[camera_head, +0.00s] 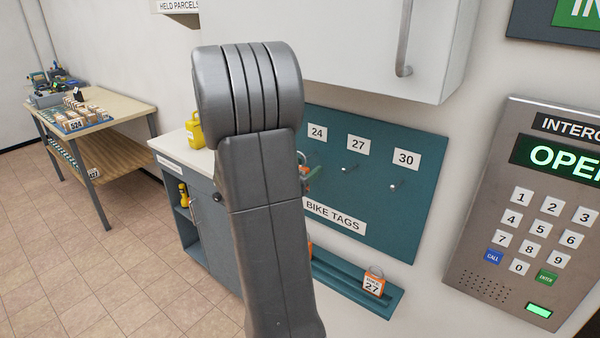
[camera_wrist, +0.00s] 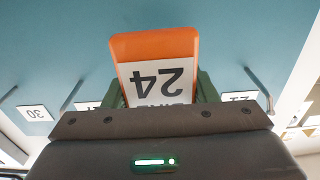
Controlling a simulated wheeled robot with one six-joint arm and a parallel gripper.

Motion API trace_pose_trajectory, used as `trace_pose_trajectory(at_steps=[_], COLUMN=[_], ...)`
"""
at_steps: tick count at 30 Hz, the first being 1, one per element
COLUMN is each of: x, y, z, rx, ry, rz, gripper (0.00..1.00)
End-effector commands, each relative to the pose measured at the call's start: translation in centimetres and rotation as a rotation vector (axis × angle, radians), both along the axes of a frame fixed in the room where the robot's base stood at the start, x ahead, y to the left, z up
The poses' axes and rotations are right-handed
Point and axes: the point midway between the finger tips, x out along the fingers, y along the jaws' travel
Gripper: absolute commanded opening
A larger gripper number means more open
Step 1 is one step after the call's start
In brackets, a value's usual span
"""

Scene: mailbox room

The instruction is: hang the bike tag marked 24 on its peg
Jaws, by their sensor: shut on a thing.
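The orange bike tag marked 24 (camera_wrist: 158,72) is held in my gripper (camera_wrist: 158,92); its white number face shows upside down in the wrist view. The green fingers are shut on its two sides. In the head view, my gripper (camera_head: 306,178) shows only in part at the board, behind my arm. The teal bike tag board (camera_head: 375,215) has a 24 label (camera_head: 317,133), with the area below it partly hidden by my gripper. In the wrist view the tag and gripper cover the middle of the board, so I cannot tell whether the tag touches a peg.
Pegs stick out under the 27 label (camera_head: 357,145) and 30 label (camera_head: 405,159). An orange tag marked 27 (camera_head: 373,282) stands on the teal ledge (camera_head: 345,278). A white cabinet (camera_head: 360,45) hangs above. The intercom panel (camera_head: 530,210) is at right.

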Motion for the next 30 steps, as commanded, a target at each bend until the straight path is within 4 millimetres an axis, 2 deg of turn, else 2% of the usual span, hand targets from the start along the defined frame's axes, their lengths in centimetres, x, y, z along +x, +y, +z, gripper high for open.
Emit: trace_pose_trajectory(at_steps=[9,15,30], x=[1.6,2.2,2.5], y=[-1.2,-1.6,-1.9], z=[-0.3,-1.2,-2.1], rx=[-0.001,0.000,0.001], ry=[-0.001,0.000,0.002], rz=[-0.001,-0.001,0.000], gripper=[0.30,0.30,0.30])
